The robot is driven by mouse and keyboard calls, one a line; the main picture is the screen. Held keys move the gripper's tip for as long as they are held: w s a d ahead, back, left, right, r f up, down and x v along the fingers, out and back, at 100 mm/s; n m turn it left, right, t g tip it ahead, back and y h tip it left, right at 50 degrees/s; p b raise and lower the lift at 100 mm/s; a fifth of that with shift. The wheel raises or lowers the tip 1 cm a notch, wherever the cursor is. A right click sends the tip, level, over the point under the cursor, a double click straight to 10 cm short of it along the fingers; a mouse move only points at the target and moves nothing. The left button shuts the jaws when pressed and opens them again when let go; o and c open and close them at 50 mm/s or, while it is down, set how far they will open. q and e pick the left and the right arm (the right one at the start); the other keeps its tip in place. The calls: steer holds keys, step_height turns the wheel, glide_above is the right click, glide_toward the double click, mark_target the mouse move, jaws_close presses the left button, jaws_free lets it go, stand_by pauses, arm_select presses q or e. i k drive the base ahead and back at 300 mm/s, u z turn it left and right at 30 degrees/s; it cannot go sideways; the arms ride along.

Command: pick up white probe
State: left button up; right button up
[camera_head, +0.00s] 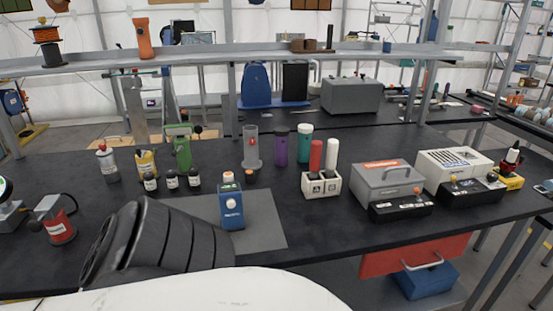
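A white probe (331,154) stands upright in the right slot of a small white holder (321,188) on the black workbench. A red probe (315,156) stands upright beside it, in the left slot. The lower ends of both are hidden inside the holder. Neither of my grippers shows in the head view.
A grey case (389,180) stands right of the holder, with a black box (401,206) in front. A purple bottle (281,147) and a teal bottle (304,142) stand behind. A blue device (231,208) stands on a grey mat (266,228). Bare bench lies in front of the holder.

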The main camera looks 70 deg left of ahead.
mark_target(333, 147)
steer(key=k, duration=0.3)
steer(key=u, duration=1)
